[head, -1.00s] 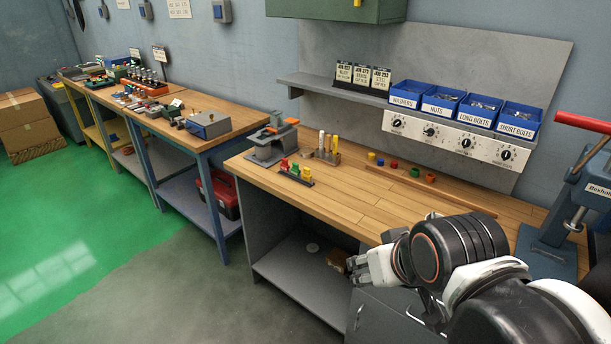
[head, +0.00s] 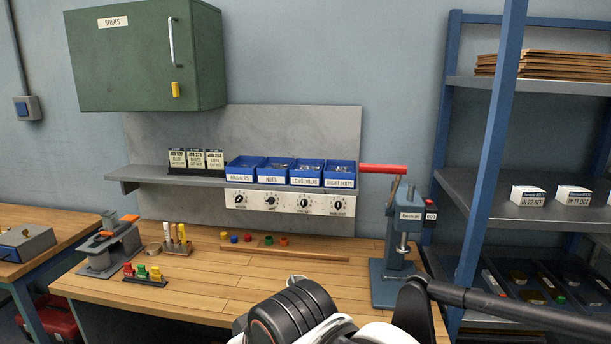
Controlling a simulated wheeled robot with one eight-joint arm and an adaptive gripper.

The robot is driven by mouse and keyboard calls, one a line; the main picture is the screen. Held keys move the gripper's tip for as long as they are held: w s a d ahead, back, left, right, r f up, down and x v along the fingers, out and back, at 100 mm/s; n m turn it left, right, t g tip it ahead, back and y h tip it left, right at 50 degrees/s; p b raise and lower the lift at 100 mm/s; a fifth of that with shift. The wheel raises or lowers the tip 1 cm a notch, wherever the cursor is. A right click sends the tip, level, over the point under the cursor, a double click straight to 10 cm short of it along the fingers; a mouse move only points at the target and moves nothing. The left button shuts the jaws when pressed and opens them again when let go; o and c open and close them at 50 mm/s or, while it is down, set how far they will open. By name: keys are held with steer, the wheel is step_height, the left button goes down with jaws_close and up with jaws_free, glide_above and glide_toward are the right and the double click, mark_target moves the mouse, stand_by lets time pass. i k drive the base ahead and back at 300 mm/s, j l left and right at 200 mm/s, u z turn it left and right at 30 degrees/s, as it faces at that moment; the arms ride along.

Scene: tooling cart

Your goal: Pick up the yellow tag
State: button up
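A small yellow tag (head: 175,89) shows on the front of the green wall cabinet (head: 133,62), just below its pale vertical handle. It is high on the wall, above the workbench (head: 200,290). My gripper (head: 239,336) is at the bottom edge of the head view, low over the front of the bench and far below the tag. Only a small pale part of it shows beside my black wrist; its fingers are mostly cut off or hidden, so I cannot tell whether it is open.
A grey shelf (head: 150,176) holds job cards and blue bins (head: 246,170). A press with a red lever (head: 383,168) stands at the bench's right. Blue shelving (head: 490,150) stands further right. A fixture (head: 112,245) and coloured pegs occupy the bench's left.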

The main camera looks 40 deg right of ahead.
mark_target(155, 274)
steer(key=i+j+z, duration=0.45)
steer(key=i+j, duration=0.65)
steer(key=i, duration=0.1)
